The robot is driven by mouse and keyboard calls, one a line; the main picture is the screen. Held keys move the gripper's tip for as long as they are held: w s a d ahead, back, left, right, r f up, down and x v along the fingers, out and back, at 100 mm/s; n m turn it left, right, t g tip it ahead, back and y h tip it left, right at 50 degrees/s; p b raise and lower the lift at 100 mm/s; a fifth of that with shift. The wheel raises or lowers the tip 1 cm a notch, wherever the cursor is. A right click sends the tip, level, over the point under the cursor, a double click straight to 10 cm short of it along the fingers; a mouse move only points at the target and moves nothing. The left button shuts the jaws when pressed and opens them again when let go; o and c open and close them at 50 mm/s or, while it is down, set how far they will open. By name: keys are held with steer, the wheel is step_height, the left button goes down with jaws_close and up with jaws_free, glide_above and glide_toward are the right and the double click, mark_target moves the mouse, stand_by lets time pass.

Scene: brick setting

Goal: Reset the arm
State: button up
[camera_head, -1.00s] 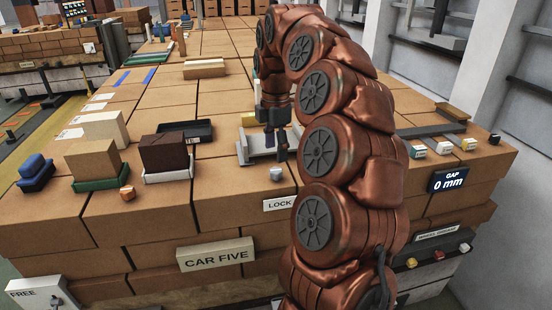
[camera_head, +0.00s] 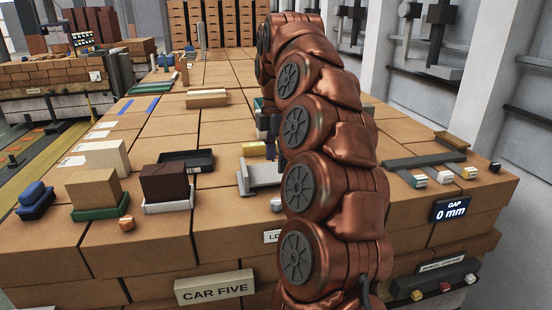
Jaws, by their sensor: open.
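My copper-coloured arm (camera_head: 330,150) arches over the right of the brick stack in the head view. My gripper (camera_head: 272,135) hangs at the arm's far end and is largely hidden behind the arm links. The part that shows is dark, with nothing visibly held. It is above or beside a grey metal bracket (camera_head: 262,176); I cannot tell whether they touch. A yellow block (camera_head: 254,149) sits just left of it.
A dark brick (camera_head: 166,183) in a white tray, a tan brick (camera_head: 93,188) in a green tray and an empty black tray (camera_head: 187,160) stand left. A blue item (camera_head: 34,194) is at the far left. A "GAP 0 mm" display (camera_head: 452,209) hangs at the right edge.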

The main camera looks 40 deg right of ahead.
steer(key=s+a+f+m, duration=0.25)
steer(key=s+a, duration=0.25)
steer(key=a, duration=0.3)
steer(key=s+a+f+m, duration=0.2)
steer(key=s+a+m, duration=0.1)
steer(key=s+a, duration=0.35)
steer(key=s+a+f+m, duration=0.2)
steer(key=s+f+m, duration=0.1)
steer(key=s, duration=0.3)
steer(key=s+a+f+m+g, duration=0.1)
steer(key=s+a+f+m, duration=0.1)
steer(key=s+f+m, duration=0.2)
steer(key=s+a+f+m, duration=0.2)
steer(key=s+f, duration=0.4)
steer(key=s, duration=0.3)
steer(key=shift+s+a+m+g, duration=0.15)
steer(key=shift+a+m+g, duration=0.2)
steer(key=shift+m, duration=0.3)
